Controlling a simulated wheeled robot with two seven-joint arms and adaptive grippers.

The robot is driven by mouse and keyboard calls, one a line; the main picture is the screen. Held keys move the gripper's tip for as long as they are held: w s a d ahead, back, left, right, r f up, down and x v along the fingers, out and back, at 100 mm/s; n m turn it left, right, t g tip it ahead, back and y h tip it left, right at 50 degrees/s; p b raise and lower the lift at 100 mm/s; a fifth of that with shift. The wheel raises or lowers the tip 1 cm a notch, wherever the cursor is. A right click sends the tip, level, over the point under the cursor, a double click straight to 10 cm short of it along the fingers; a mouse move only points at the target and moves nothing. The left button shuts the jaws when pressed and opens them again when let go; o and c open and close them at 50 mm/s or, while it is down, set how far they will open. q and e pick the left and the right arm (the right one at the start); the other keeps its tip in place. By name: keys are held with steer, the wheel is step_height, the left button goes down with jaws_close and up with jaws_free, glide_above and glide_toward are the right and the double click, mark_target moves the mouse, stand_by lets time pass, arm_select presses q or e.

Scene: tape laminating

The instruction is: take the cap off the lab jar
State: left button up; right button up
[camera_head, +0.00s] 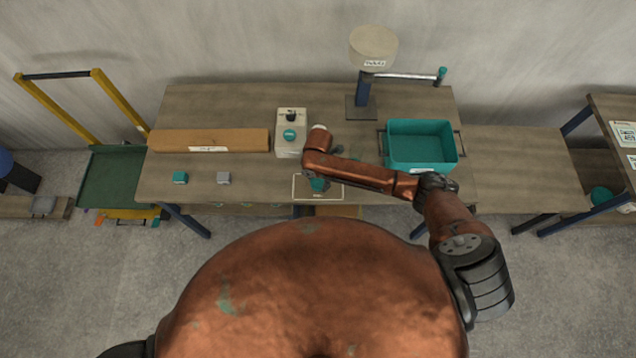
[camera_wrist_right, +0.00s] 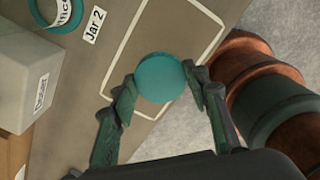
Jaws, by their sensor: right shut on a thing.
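The teal round cap (camera_wrist_right: 160,78) of the lab jar lies between the two fingers of my right gripper (camera_wrist_right: 166,90) in the right wrist view. The gripper is shut on it. The cap hides what is under it, so I cannot tell whether it still sits on a jar body. In the head view, the teal cap (camera_head: 317,184) shows over the white-outlined rectangle near the table's front edge, partly covered by my right arm. A "Jar 2" label (camera_wrist_right: 95,25) lies beside the outline. My left gripper is out of view.
A teal bin (camera_head: 421,126) stands on the right of the table (camera_head: 225,100). A pale box with a teal button (camera_head: 290,135) and a long brown box (camera_head: 208,141) stand left of my arm. A stand (camera_head: 362,102) rises at the back. Small teal and grey blocks lie front left.

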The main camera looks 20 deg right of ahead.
mark_target(318, 180)
steer(key=shift+w+f, duration=0.25)
steer(key=shift+f, duration=0.05)
steer(key=shift+w+f, duration=0.1)
steer(key=shift+f, duration=1.5)
steer(key=o, duration=1.3)
steer(key=shift+f, duration=0.1)
step_height(318, 180, up, 12)
steer(key=shift+r, duration=0.15)
